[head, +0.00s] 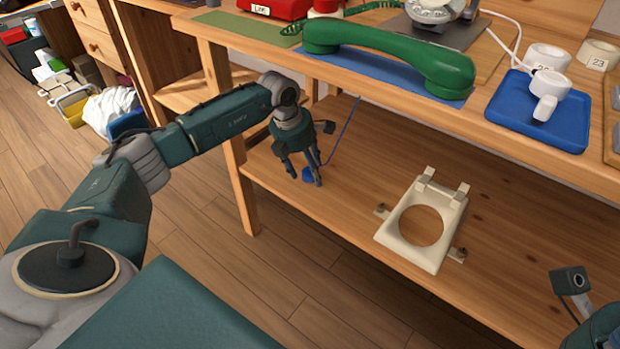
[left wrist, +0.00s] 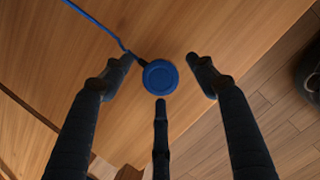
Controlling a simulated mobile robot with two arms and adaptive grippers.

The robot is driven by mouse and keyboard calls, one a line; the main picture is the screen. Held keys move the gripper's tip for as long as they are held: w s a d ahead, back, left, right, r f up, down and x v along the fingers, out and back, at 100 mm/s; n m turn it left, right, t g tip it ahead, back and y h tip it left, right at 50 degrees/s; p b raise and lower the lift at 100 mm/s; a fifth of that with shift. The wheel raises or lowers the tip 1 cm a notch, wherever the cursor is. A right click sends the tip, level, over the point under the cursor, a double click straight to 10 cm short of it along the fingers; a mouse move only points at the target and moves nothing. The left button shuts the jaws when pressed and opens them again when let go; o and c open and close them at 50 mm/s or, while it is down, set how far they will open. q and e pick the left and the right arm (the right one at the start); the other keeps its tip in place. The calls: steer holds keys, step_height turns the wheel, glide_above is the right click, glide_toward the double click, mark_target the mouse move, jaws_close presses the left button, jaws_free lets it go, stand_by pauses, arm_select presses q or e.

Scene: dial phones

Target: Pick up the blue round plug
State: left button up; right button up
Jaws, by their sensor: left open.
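The blue round plug (head: 308,174) lies on the lower wooden shelf, with a thin blue cord running up from it. In the left wrist view the plug (left wrist: 160,77) is a round blue disc near the middle, its cord leading to the upper left. My left gripper (head: 302,179) is open and points down over the plug. In the left wrist view its fingers (left wrist: 160,72) stand left, right and below the plug, with gaps at the sides. The lower finger's tip is close to the plug's edge. Contact cannot be told.
A cream bracket with a round hole (head: 446,230) lies to the right on the lower shelf. The table leg (head: 238,165) stands left of the gripper. Part of my right arm shows lower right.

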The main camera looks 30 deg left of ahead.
arm_select(q)
steer(key=c, duration=1.1)
steer(key=shift+r, duration=0.15)
